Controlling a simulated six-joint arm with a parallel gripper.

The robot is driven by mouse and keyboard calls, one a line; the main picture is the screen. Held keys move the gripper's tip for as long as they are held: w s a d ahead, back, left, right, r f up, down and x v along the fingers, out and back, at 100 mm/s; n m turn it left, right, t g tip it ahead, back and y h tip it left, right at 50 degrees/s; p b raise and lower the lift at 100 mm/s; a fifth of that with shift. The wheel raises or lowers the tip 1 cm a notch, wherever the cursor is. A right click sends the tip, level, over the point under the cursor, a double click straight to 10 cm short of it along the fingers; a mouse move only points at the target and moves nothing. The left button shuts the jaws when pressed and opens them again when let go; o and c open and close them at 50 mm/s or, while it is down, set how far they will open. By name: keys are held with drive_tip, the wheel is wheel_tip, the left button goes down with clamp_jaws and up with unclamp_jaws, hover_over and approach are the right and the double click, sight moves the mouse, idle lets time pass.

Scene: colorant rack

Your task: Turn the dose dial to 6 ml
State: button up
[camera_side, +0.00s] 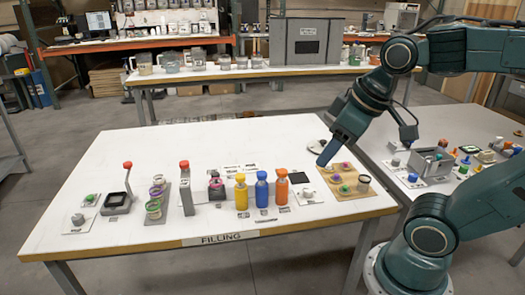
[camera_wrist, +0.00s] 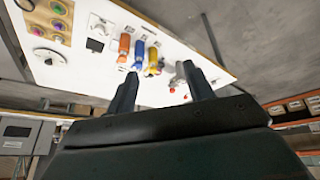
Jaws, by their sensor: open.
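A round pale disc with a dark centre, which looks like the dose dial (camera_wrist: 47,57), lies on the white table at the left of the wrist view. In the side view the dial (camera_side: 315,147) shows just behind my gripper, partly covered by it. Its marks and setting are too small to read. My gripper (camera_side: 324,160) is above the table's right end, tilted down, near the dial and the tan board. In the wrist view my gripper (camera_wrist: 160,70) has its fingers apart with nothing between them. I cannot tell whether a fingertip touches anything.
A tan board (camera_side: 348,180) with coloured knobs lies close to my gripper. Orange (camera_side: 282,186), blue (camera_side: 262,190) and yellow (camera_side: 241,192) bottles stand to its left. A white plate with a small fitting (camera_side: 308,194) lies in front. The table's back left is clear.

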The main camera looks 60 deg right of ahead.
drive_tip(key=w+d+f+n+g, duration=0.1)
drive_tip(key=w+d, duration=0.3)
drive_tip(key=w, duration=0.1)
drive_tip(key=n+g, duration=0.4)
drive_tip(key=n, duration=0.1)
hover_over(309, 189)
wheel_tip(309, 189, down, 16)
drive_tip(key=shift+a, duration=0.15)
drive_tip(key=shift+f, duration=6.85)
drive_tip(key=c, duration=1)
